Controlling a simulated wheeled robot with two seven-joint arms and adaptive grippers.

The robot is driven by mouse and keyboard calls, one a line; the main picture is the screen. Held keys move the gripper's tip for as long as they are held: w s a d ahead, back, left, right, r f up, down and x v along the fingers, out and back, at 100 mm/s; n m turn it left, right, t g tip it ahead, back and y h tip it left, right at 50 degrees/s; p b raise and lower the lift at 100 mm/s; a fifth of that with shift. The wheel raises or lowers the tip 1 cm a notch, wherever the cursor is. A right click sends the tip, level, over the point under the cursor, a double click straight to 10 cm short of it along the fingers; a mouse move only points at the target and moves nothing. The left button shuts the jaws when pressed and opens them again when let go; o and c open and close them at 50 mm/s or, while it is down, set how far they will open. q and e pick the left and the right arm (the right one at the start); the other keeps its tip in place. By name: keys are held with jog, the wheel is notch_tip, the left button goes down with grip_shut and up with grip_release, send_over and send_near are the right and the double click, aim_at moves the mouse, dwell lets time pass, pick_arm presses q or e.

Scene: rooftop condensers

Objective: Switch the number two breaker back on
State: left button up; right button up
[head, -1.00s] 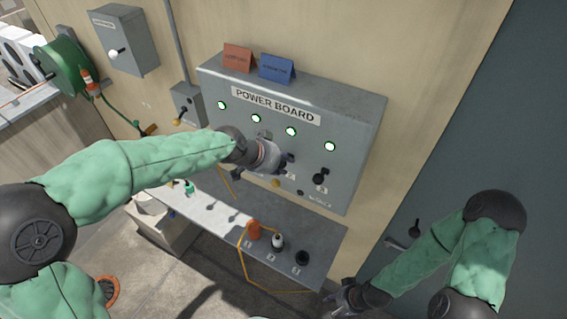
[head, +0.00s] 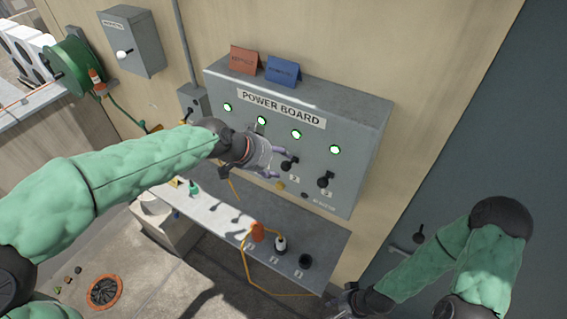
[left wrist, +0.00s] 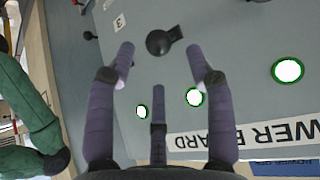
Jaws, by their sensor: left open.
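The grey power board (head: 365,130) hangs on the wall with a row of round lights, all lit with green rings. The second light (head: 261,120) is just above my left gripper (head: 280,160). That gripper is open in front of the board, its fingers spread and nothing held. It hides the number two breaker's place in the head view. A black breaker knob (head: 290,163) beside label 3 is close to its fingertips. In the left wrist view, a black knob (left wrist: 160,42) near label 3 lies beyond the open fingers. My right gripper (head: 345,301) is low; its jaws are unclear.
Another black knob (head: 326,180) is at the board's right. A red card (head: 244,60) and a blue card (head: 283,71) stand on top. The shelf below holds an orange item (head: 257,232) and a black-and-white item (head: 280,245). A grey box (head: 132,42) is at left.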

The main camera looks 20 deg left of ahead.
pick_arm(q)
jog(key=v, duration=0.5)
jog(key=shift+s+a+r, duration=0.1)
jog(key=shift+s+r, duration=0.05)
jog(key=shift+r, duration=0.1)
dwell(0.3)
